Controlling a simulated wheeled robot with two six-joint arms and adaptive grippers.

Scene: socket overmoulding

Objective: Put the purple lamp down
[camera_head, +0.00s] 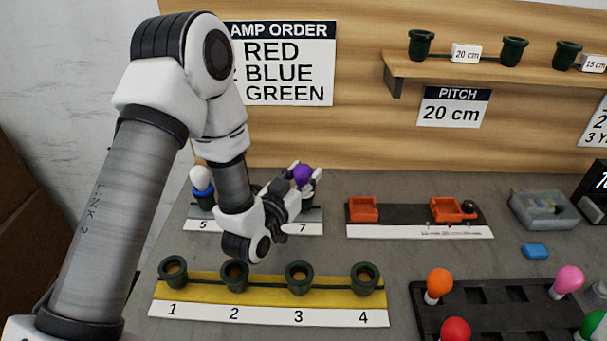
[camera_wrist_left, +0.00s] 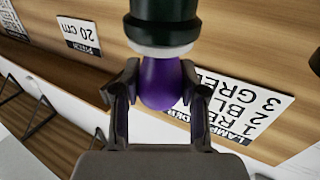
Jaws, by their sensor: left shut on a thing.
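The purple lamp (camera_head: 303,174) is between the fingers of my left gripper (camera_head: 300,180), above the socket at the 7 end of the rear strip (camera_head: 310,229). In the left wrist view, the purple bulb (camera_wrist_left: 161,82) lies between the two fingertips of my left gripper (camera_wrist_left: 160,88), which is shut on it. The lamp's pale collar (camera_wrist_left: 160,51) meets a dark green socket (camera_wrist_left: 163,25); I cannot tell how deep it sits. My wrist hides the middle of the rear strip. My right gripper is not in view.
A white lamp (camera_head: 201,179) stands at position 5. The yellow strip (camera_head: 266,300) in front has empty sockets. A black tray (camera_head: 500,312) at right front holds orange, red, pink and green lamps. An orange clamp fixture (camera_head: 400,215) stands right of the rear strip.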

